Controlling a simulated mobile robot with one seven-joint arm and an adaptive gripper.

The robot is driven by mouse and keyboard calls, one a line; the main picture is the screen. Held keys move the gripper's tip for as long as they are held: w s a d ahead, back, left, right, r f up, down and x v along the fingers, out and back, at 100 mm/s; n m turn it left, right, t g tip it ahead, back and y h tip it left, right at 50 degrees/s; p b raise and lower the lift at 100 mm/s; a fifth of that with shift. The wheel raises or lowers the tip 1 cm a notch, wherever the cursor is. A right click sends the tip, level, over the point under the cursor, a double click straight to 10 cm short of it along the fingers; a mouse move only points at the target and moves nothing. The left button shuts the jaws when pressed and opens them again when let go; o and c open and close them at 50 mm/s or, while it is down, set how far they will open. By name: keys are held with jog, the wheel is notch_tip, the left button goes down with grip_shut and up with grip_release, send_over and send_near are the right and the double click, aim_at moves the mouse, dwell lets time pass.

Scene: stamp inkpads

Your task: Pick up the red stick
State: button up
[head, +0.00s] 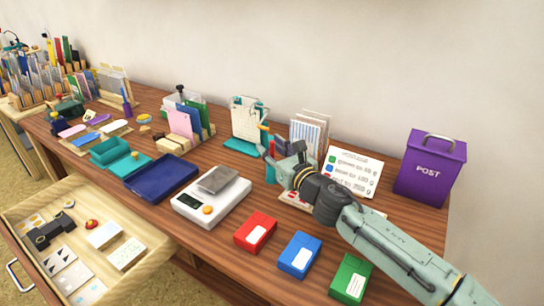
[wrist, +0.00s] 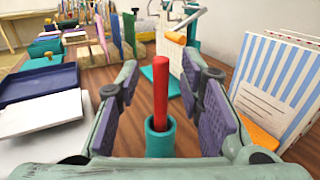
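The red stick (wrist: 161,88) stands upright in a teal cup-like holder (wrist: 160,136) in the wrist view. My gripper (wrist: 160,112) is open, with one purple-padded finger on each side of the stick and visible gaps between the pads and the stick. In the head view the red stick (head: 271,146) shows just left of my gripper (head: 284,164), with its teal holder (head: 270,172) on the wooden table. The gripper partly hides the things right behind it there.
A striped card rack (wrist: 278,80) stands close to the right finger. A white scale (head: 211,204) stands to the left, and red (head: 256,232), blue (head: 299,255) and green (head: 350,279) boxes lie in front. A purple post box (head: 430,168) stands at the right.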

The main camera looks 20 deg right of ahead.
jog(key=shift+w, duration=0.1)
grip_shut()
dwell(0.4)
notch_tip(320, 180, up, 18)
jog(key=b, duration=0.1)
dwell(0.6)
jog(key=c, duration=0.7)
grip_release()
grip_shut()
